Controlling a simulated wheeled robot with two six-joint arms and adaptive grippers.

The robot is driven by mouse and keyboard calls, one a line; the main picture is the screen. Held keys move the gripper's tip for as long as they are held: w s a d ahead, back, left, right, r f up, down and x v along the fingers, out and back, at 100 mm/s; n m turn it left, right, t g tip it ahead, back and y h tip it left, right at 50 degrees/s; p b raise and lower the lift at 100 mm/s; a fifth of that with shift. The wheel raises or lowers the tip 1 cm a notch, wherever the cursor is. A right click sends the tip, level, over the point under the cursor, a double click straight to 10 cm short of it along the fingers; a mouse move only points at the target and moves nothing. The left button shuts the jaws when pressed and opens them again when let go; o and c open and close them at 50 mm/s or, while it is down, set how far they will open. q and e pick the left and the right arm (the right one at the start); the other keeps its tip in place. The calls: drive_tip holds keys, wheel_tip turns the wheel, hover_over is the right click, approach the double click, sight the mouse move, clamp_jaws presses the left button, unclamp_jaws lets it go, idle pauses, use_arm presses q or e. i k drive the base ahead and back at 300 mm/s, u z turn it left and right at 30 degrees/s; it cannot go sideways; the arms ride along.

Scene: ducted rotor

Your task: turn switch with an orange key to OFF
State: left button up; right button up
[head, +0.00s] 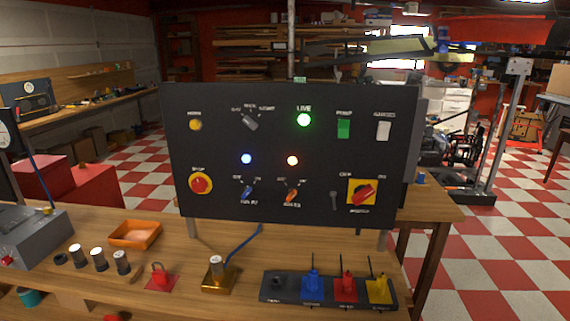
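A black upright control panel (222,120) stands on the wooden bench. The switch with an orange key (291,196) is low in the middle of the panel, with small labels above and below it. Its key looks tilted to the upper right, but the labels are too small to read surely. A lit warm-white lamp (292,160) is above it. A switch with a blue key (247,194) sits to its left, under a lit bluish lamp (246,159). Neither gripper is in view.
Around the switch are a red stop button (200,184), a red-and-yellow rotary switch (362,193) and a green LIVE lamp (304,120). Below, a black tray (270,293) holds blue, red and yellow pieces. A brass-coloured block (218,282) and an orange tray (148,232) stand left.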

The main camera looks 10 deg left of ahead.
sight(292, 191)
drive_tip(key=k, duration=0.65)
drive_tip(key=z, duration=0.8)
drive_tip(key=i, duration=1.25)
drive_tip(key=u, duration=0.15)
